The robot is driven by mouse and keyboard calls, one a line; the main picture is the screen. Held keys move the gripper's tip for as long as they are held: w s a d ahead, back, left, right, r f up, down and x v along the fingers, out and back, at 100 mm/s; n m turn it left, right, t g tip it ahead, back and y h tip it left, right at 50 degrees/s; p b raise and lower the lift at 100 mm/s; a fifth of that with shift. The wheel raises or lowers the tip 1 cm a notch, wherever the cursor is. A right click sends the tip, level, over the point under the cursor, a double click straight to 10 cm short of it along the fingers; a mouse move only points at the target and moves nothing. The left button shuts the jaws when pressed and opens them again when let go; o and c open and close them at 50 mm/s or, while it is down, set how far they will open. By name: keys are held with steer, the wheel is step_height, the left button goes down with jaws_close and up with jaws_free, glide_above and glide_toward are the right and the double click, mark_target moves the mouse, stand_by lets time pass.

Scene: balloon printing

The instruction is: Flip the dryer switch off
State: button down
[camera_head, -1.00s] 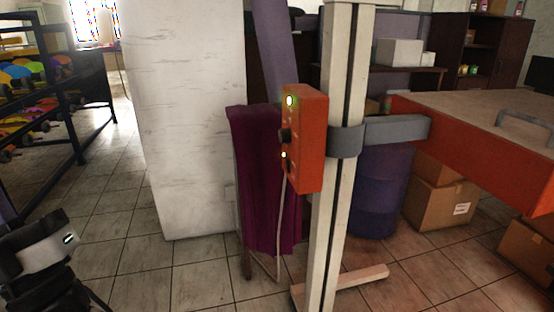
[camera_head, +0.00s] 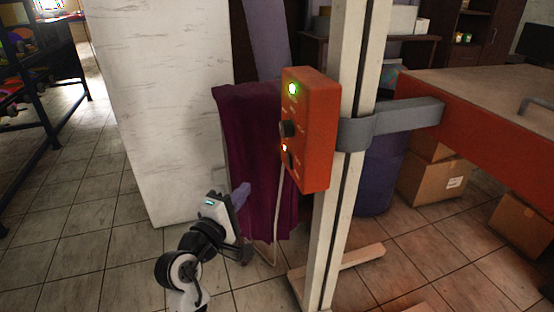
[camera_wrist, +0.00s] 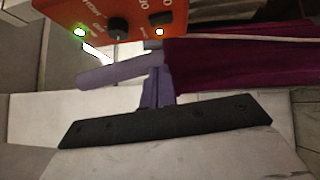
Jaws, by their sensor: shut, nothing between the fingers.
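The red-orange control box (camera_head: 318,130) is mounted on a pale upright post. Its face has a lit green lamp (camera_head: 293,88), a black knob (camera_head: 286,129), a lit orange lamp (camera_head: 285,148) and a small dark switch (camera_head: 288,160) below that lamp. Its setting is too small to tell. My gripper (camera_head: 242,190) is shut and empty, to the left of and below the box, apart from it. In the wrist view the fingers (camera_wrist: 158,75) point up toward the box (camera_wrist: 185,25), which shows sideways at the top with the switch (camera_wrist: 160,18) beside the orange lamp.
A dark magenta cloth (camera_head: 250,130) hangs behind my gripper, beside a white pillar (camera_head: 160,120). The tiled floor at left is clear.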

mark_target(289, 160)
steer(key=s+d+p+x, duration=0.1)
steer(key=d+p+x, duration=0.1)
steer(key=x, duration=1)
steer(key=shift+w+d+r+p, duration=0.2)
steer(key=shift+d+p, duration=0.2)
steer(key=shift+p, duration=0.15)
steer(key=shift+d+p, duration=0.2)
steer(key=shift+p, duration=0.4)
steer(key=shift+a+r, duration=0.1)
